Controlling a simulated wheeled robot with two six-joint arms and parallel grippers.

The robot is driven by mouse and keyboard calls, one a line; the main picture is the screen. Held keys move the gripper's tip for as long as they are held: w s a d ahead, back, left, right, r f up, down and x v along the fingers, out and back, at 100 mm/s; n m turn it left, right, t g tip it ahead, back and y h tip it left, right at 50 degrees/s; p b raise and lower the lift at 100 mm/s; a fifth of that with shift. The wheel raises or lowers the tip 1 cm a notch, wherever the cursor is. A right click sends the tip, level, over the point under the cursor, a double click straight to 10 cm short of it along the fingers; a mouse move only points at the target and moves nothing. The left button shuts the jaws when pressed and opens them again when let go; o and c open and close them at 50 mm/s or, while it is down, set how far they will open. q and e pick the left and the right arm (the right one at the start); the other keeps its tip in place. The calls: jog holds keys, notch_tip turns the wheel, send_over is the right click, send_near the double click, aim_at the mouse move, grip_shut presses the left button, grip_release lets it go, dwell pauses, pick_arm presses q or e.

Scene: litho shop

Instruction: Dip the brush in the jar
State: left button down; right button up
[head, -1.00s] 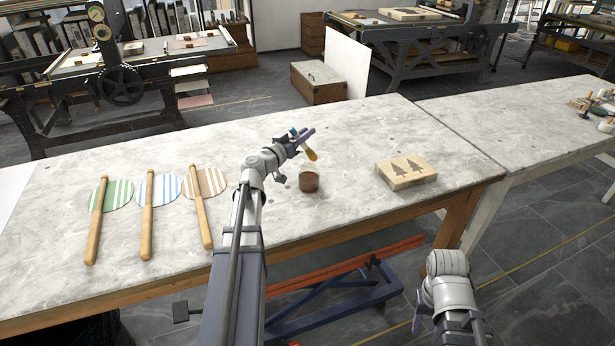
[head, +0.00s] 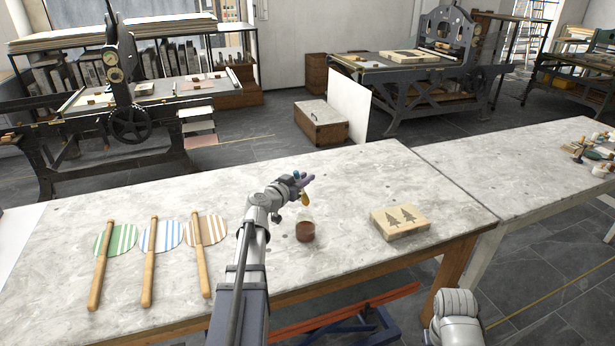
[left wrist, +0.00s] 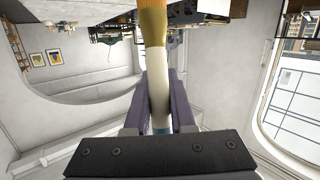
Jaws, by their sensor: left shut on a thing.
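My left gripper (head: 303,180) is shut on the brush (head: 305,198), which points down just above the jar in the head view. The left wrist view shows the brush (left wrist: 153,60) between the purple fingers, with a cream handle, gold ferrule and orange bristles at the top edge. The small jar (head: 305,232) with dark red-brown contents stands upright on the stone-topped table (head: 345,190). The bristle tip looks near the jar's rim; I cannot tell if it is inside, but it seems apart. Only my right arm's wrist shows at bottom right; its fingers are out of frame.
Three paddles with striped round heads, green (head: 115,240), blue (head: 161,235) and brown (head: 205,229), lie left of my arm. A pale block with two tree shapes (head: 400,221) lies right of the jar. Table around the jar is clear.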

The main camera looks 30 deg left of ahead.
aim_at(305, 205)
pick_arm(q)
jog(key=shift+f, duration=0.15)
notch_tip(305, 205, down, 10)
jog(key=b, duration=1.1)
jog(key=shift+f, duration=0.25)
jog(key=shift+r, duration=0.15)
notch_tip(305, 205, up, 9)
jog(key=p, duration=0.9)
dwell(2.3)
notch_tip(305, 205, up, 4)
jog(key=p, duration=0.4)
jog(key=shift+f, duration=0.2)
jog(key=shift+r, duration=0.1)
notch_tip(305, 205, up, 2)
jog(key=shift+p, duration=1.05)
